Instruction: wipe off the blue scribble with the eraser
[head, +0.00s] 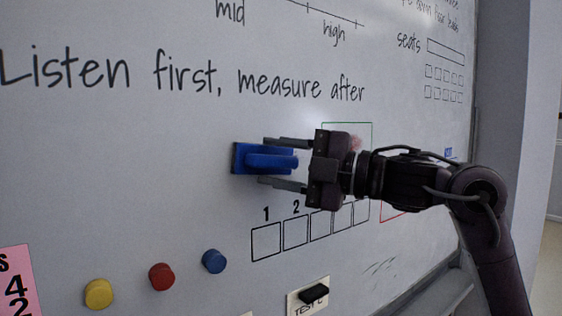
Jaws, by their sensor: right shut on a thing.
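The blue eraser (240,160) is at the whiteboard (120,180), left of my right gripper. My right gripper (283,164) comes in from the right and is shut on the eraser's raised handle, one finger above it and one below. The eraser's flat base faces the board; I cannot tell whether it touches. I cannot make out a blue scribble for certain. A small blue mark (449,153) shows at the right, beyond my arm, too small to read. My gripper and arm hide part of the board. My left gripper is not in view.
A green outlined box (347,123) with a reddish smudge is partly behind my gripper. Numbered squares (266,242) are drawn below. Yellow (99,294), red (161,276) and blue (214,261) magnets and a black piece (314,293) on a label sit lower. Handwriting runs above.

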